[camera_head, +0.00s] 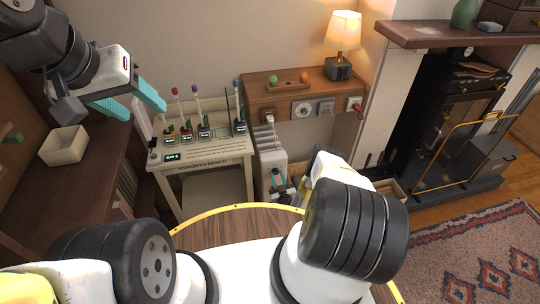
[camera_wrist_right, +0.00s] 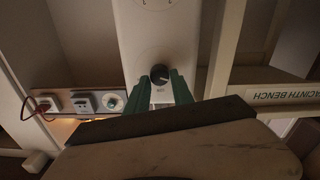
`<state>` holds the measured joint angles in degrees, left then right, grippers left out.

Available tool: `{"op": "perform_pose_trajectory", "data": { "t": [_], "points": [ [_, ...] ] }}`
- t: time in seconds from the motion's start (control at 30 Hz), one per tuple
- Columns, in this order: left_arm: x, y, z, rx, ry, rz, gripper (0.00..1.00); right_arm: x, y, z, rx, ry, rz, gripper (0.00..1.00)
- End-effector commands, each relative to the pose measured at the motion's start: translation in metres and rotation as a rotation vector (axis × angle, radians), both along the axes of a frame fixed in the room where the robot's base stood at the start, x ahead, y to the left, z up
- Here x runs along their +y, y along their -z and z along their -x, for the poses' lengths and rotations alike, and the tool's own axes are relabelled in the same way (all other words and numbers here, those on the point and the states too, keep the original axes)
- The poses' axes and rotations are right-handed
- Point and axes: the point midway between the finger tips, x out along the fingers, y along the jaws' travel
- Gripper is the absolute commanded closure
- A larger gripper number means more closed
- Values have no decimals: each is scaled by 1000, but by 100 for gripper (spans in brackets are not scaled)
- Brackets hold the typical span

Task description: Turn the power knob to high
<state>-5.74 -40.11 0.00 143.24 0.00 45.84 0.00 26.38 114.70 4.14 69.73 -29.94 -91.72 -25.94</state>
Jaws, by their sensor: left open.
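The power knob (camera_wrist_right: 160,73) is a round black dial on the front of a white heater (camera_wrist_right: 152,30), seen in the right wrist view. The heater (camera_head: 271,151) stands right of the bench in the head view, partly hidden by my right arm. My right gripper (camera_wrist_right: 160,82) has its green fingers apart, one on either side of the lower part of the knob. I cannot tell whether they touch it. It also shows small in the head view (camera_head: 279,182). My left gripper (camera_head: 137,100) is open and empty at the upper left, far from the heater.
A bench (camera_head: 205,152) with several labelled tubes stands left of the heater. A wooden shelf (camera_head: 290,88) with sockets and a lit lamp (camera_head: 343,35) is behind it. A small beige box (camera_head: 63,146) is on the left table. A fireplace stove (camera_head: 447,105) stands right.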

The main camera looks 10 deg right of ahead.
Motion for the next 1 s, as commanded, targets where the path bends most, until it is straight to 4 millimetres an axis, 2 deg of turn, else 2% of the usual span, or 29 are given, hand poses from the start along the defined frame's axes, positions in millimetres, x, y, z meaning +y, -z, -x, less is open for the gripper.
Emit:
{"op": "perform_pose_trajectory", "data": {
  "t": [0.03,0.1,0.57,1.0],
  "points": [
    [0,0,0,0,0,0,44,0,0,0,0,-1,0,87],
    [0,0,0,0,0,0,44,0,0,0,0,-1,0,100],
    [0,0,0,0,0,0,44,0,0,0,3,-1,-83,100],
    [0,0,0,0,0,0,44,-2,1,1,16,2,-452,100]
  ]
}}
